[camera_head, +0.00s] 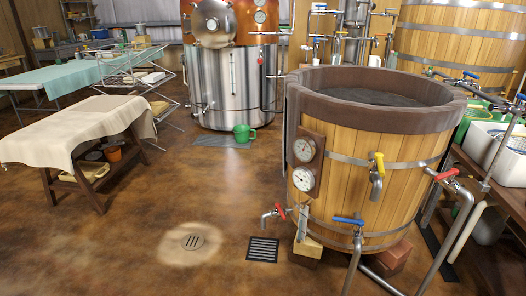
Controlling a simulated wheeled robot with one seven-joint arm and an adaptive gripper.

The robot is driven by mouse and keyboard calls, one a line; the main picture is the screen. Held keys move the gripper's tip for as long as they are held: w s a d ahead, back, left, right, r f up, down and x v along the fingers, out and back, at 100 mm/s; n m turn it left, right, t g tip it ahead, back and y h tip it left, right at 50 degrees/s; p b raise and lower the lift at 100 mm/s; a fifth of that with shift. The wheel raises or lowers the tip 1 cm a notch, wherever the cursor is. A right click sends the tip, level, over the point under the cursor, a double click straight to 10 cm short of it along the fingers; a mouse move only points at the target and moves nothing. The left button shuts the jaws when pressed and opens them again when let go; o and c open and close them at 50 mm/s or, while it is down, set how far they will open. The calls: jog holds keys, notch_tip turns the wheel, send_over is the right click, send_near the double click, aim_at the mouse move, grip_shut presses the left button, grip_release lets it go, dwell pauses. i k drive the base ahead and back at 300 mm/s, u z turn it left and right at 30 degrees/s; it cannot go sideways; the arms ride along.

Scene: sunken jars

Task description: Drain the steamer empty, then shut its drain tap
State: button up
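A round wooden vat (343,190) with metal hoops and a thick brown rim stands at the right on blocks. It may be the steamer; I see no label saying so. A dark surface shows inside its top, and I cannot tell whether it is liquid. Its front has a yellow-handled tap (378,172), a low red-handled tap (274,214) at the left, a blue-handled valve (349,220) low in front and a red-handled valve (445,175) at the right. I cannot tell which is the drain tap, or any flow. My gripper is not in view.
A black floor grate (262,249) and a round floor drain (193,241) lie left of the vat. A steel and copper vessel (228,85) stands behind, with a green jug (243,133) before it. A cloth-covered table (75,130) is left. The middle floor is open; pipes crowd the right.

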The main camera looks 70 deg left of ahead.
aim_at(277, 205)
jog(key=u, duration=2.15)
jog(key=i, duration=0.5)
jog(key=u, duration=0.35)
jog(key=k, duration=0.6)
jog(key=u, duration=0.95)
jog(key=i, duration=1.25)
jog(key=z, duration=0.8)
jog(key=i, duration=0.3)
jog(key=z, duration=0.2)
